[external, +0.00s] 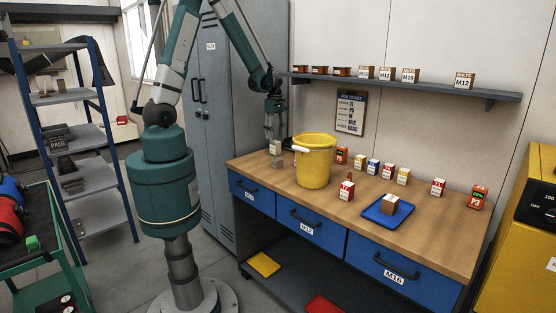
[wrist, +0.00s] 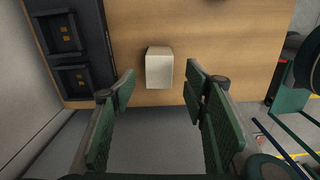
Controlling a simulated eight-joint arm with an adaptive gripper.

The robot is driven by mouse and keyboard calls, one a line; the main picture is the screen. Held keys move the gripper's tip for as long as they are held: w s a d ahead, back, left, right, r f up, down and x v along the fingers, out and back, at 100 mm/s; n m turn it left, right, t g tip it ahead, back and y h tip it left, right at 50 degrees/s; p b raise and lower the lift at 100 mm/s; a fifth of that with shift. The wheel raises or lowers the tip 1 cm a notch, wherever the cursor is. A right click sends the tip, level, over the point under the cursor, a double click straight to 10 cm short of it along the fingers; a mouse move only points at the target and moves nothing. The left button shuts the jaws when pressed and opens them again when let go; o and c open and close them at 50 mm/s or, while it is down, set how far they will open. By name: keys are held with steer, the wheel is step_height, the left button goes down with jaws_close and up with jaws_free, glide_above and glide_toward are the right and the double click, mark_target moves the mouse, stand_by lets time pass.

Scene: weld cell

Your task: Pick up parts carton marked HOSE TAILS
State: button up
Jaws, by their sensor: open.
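A small pale carton (external: 276,148) stands at the left end of the wooden workbench (external: 262,166). In the wrist view the same plain, pale carton (wrist: 159,70) sits on the wood, just beyond and between my fingertips. No marking on it can be read here, so I cannot tell whether it is the HOSE TAILS carton. My gripper (external: 271,132) points down over that end of the bench, close to the carton. In the wrist view my gripper (wrist: 158,88) is open, with a green finger on each side and nothing between the pads.
A yellow bucket (external: 313,163) stands right of the carton. Several small cartons line the bench's back, and a red-and-white one (external: 346,191) stands nearer the front. A blue tray (external: 377,215) holds a box (external: 390,204). A wall shelf (external: 420,90) hangs above; a grey locker (external: 222,120) stands left.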

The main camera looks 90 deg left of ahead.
mark_target(275, 141)
steer(key=shift+a+f+p, duration=0.1)
steer(key=shift+f+p, duration=0.3)
steer(key=shift+f, duration=2.15)
steer(key=c, duration=1)
